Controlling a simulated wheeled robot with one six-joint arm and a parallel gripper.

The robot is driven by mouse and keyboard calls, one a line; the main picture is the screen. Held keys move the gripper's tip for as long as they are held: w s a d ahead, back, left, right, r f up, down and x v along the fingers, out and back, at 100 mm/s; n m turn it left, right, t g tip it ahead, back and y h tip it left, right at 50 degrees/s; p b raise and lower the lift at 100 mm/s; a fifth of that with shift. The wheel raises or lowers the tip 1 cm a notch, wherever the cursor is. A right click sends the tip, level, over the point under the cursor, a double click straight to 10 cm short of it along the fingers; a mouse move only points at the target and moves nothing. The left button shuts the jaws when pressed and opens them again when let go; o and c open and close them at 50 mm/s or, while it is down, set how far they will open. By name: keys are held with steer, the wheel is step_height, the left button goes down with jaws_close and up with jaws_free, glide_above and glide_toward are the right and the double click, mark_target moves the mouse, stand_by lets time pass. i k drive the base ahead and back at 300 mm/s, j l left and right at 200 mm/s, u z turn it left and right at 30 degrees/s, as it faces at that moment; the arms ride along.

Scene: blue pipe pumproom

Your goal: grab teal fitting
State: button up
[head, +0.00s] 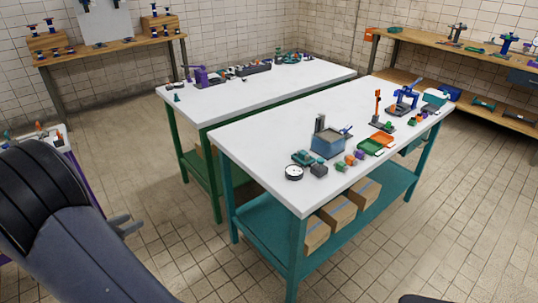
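Several teal things show in the head view, and I cannot tell for sure which is the teal fitting. A low teal piece (305,158) lies near the front left of the near white table, behind a round white dial. A small teal cone-like piece (177,98) stands at the left end of the farther white table. My dark arm fills the lower left. A small grey part (125,225) pokes out beside it, perhaps of my gripper, apart from both tables. My fingers are not clearly seen.
The near white table (260,139) also holds a blue-grey bin (327,145), green and orange trays (371,146) and a blue clamp-like tool (404,97). Boxes (340,213) sit on its lower shelf. Wooden benches line the walls. Tiled floor (180,235) is open in front.

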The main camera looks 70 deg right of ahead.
mark_target(304, 155)
steer(key=i+l+z, duration=0.2)
steer(key=i+z, duration=0.75)
steer(key=i+j+z, duration=0.15)
steer(key=i+z, duration=0.3)
steer(key=i+l+z, duration=0.15)
steer(key=i+z, duration=0.55)
steer(key=z, duration=0.2)
steer(key=i+z, duration=0.4)
steer(key=i+j+z, duration=0.2)
steer(key=z, duration=0.25)
steer(key=i+z, duration=0.1)
steer(key=z, duration=0.7)
